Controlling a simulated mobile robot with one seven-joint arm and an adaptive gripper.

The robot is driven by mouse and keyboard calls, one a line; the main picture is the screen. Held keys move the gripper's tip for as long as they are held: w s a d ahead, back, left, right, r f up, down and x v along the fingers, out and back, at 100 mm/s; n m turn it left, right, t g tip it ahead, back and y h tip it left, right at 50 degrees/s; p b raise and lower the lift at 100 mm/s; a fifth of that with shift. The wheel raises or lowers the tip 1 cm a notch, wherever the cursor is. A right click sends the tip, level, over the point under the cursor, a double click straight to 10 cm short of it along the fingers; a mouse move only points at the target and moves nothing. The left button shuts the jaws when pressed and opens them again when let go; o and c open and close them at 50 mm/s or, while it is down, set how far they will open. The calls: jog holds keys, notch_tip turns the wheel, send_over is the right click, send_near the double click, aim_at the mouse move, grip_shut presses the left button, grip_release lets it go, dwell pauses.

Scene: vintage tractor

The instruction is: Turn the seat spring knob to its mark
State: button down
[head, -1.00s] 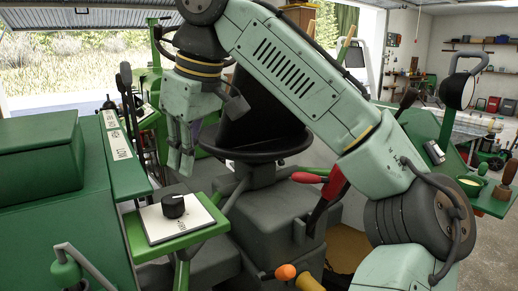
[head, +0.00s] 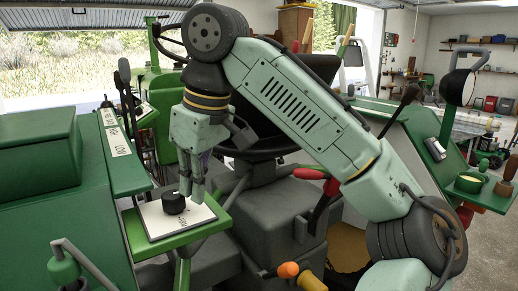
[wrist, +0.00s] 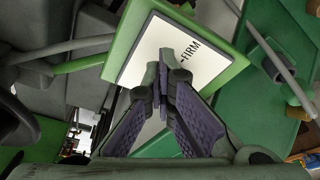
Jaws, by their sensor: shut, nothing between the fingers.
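The seat spring knob (head: 174,203) is a black round knob with a pale pointer line on top. It sits on a white plate (head: 200,221) on a green bracket, left of centre in the head view. My gripper (head: 192,197) points down just behind and to the right of the knob, low over the plate. It is shut with nothing held. I cannot tell whether it touches the knob. In the wrist view the white plate (wrist: 150,48) shows the word FIRM beside a short line, and the gripper's fingers (wrist: 165,85) hide the knob or most of it.
A green box-like body (head: 50,200) stands left of the plate. A red-handled lever (head: 325,195) and an orange knob (head: 288,270) are to the right. The black seat or steering part behind my arm is partly hidden.

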jog(key=shift+f, duration=0.3)
dwell(0.4)
jog(key=shift+s+a+p, duration=0.15)
jog(key=shift+s+p, duration=0.3)
jog(key=shift+p, duration=0.4)
jog(key=shift+s+a, duration=0.1)
jog(key=shift+s, duration=0.2)
jog(key=shift+s+a, duration=0.2)
jog(key=shift+s, duration=0.15)
jog(key=shift+s+a, duration=0.1)
jog(key=shift+a, duration=0.1)
jog(key=shift+s+a+r, duration=0.1)
jog(key=shift+a, duration=0.05)
